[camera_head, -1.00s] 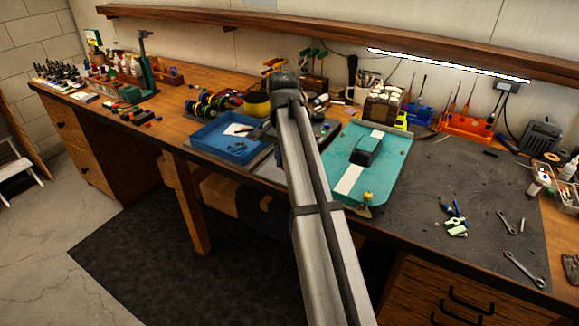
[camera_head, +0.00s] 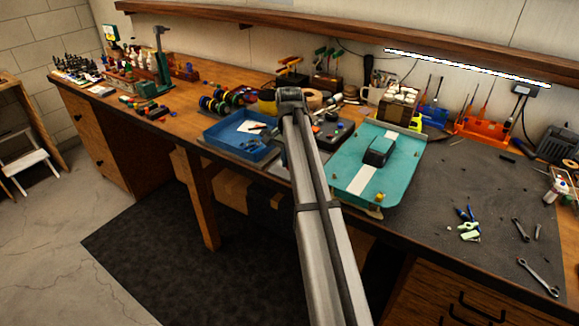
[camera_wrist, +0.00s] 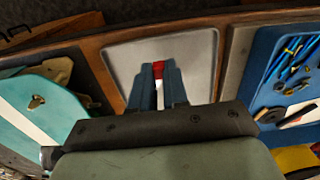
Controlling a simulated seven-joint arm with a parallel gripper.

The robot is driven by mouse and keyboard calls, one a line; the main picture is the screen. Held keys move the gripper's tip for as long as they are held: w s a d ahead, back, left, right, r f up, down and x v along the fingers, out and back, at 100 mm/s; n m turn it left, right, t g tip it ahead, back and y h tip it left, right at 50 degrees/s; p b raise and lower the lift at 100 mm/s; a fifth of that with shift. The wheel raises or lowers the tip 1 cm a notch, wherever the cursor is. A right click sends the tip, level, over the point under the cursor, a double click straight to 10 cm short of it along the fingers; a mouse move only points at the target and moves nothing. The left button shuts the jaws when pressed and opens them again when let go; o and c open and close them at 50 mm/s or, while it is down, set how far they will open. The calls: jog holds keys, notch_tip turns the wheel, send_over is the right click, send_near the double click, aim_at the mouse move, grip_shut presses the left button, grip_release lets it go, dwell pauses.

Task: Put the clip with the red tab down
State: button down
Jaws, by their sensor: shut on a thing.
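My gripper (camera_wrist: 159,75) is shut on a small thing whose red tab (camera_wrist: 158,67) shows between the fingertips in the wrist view. I take it for the clip with the red tab; the fingers hide most of its body. In the wrist view the fingers are over a pale grey panel (camera_wrist: 198,55), between the blue tray (camera_wrist: 246,88) and the teal car body (camera_wrist: 50,97). I cannot tell the height above the panel. In the head view my arm mostly hides the gripper, and the held clip cannot be made out.
The blue tray (camera_head: 214,141) holds white paper and small parts, left of my arm. The teal car body (camera_head: 345,181) lies to the right. Pliers, a light green part (camera_head: 468,232) and wrenches lie on the dark mat (camera_head: 425,200). A wooden shelf (camera_head: 330,35) runs along the wall.

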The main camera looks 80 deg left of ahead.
jog(key=shift+f, duration=1.2)
jog(key=shift+f, duration=0.15)
jog(key=c, duration=1.1)
grip_release()
jog(key=shift+r, duration=0.2)
notch_tip(320, 180, up, 12)
